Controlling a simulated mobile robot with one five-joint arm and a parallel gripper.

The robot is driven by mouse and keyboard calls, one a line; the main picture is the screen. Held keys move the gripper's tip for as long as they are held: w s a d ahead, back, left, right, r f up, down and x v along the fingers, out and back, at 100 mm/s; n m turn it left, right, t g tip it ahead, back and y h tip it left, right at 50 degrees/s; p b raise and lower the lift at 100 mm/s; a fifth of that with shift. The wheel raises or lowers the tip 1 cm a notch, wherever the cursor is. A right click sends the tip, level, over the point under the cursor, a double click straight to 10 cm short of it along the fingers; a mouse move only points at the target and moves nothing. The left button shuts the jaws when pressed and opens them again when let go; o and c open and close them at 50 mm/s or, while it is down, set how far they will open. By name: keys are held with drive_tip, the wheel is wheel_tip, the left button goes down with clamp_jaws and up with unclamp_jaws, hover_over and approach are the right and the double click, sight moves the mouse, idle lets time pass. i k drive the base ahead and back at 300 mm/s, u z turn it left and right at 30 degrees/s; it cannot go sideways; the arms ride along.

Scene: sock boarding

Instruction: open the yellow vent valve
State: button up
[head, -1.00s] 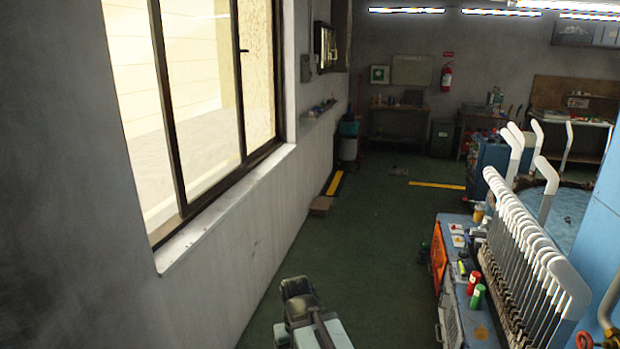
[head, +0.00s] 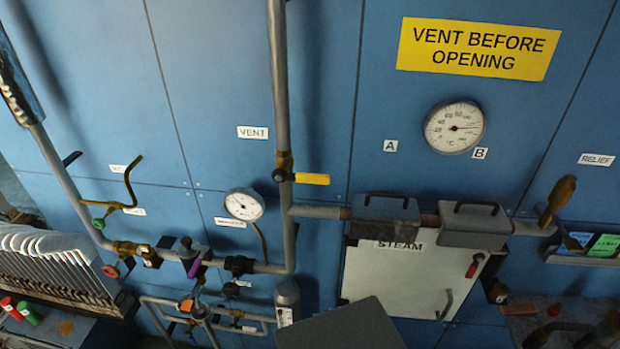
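The yellow vent valve (head: 312,179) sits on a vertical grey pipe (head: 279,80) in the upper middle of the blue panel. Its yellow lever points right, level and crosswise to the pipe. A brass body and a dark hub join it to the pipe. A white VENT label (head: 252,132) is fixed to the panel at its upper left. Nothing touches the lever. I cannot make out my gripper in the head view.
A dark flat plate (head: 342,326) shows at the bottom middle. Two grey clamp blocks (head: 386,214) cover the horizontal pipe above the white STEAM door (head: 400,268). Other valves, a purple lever (head: 194,268) and a small gauge (head: 244,205) stand left. A larger gauge (head: 454,128) is right.

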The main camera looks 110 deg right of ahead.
sight(280, 176)
drive_tip(key=z, duration=2.3)
drive_tip(key=k, duration=0.8)
drive_tip(key=z, duration=1.1)
